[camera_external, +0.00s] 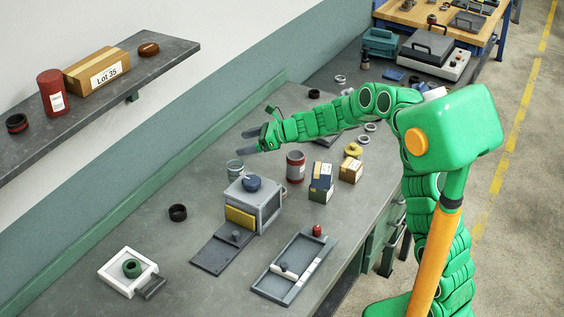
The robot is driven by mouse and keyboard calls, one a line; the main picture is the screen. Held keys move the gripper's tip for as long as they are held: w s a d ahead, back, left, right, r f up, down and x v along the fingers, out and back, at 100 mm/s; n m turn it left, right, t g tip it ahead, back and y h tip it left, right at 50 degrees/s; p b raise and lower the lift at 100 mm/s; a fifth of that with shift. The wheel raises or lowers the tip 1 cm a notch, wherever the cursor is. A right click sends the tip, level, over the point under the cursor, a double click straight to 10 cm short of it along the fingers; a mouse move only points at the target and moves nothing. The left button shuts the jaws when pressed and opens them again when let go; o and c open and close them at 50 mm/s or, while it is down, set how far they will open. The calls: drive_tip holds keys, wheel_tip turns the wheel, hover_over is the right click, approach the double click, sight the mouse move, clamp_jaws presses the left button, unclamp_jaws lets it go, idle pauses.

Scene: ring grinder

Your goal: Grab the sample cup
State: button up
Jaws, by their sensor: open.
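My gripper (246,141) is open and empty, reaching out to the left above the back part of the grey bench. A small grey-green, glassy-looking cup (235,169) stands upright on the bench just below the fingertips in the picture, apart from them. It looks most like the sample cup, but I cannot be sure. A dark ring or short cup (178,212) stands to the left, nearer the front.
A grey box-shaped machine with a dark blue knob (252,184) stands close in front of the glassy cup. Small boxes (321,180) stand right of it. The left bench is mostly clear.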

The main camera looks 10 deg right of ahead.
approach(235, 165)
drive_tip(key=a, duration=0.4)
drive_tip(key=shift+s+a+f, duration=0.15)
drive_tip(key=shift+s+a, duration=0.15)
drive_tip(key=shift+s, duration=0.1)
drive_tip(key=shift+x, duration=2.45)
drive_tip(key=c, duration=1.1)
drive_tip(key=shift+o, duration=0.2)
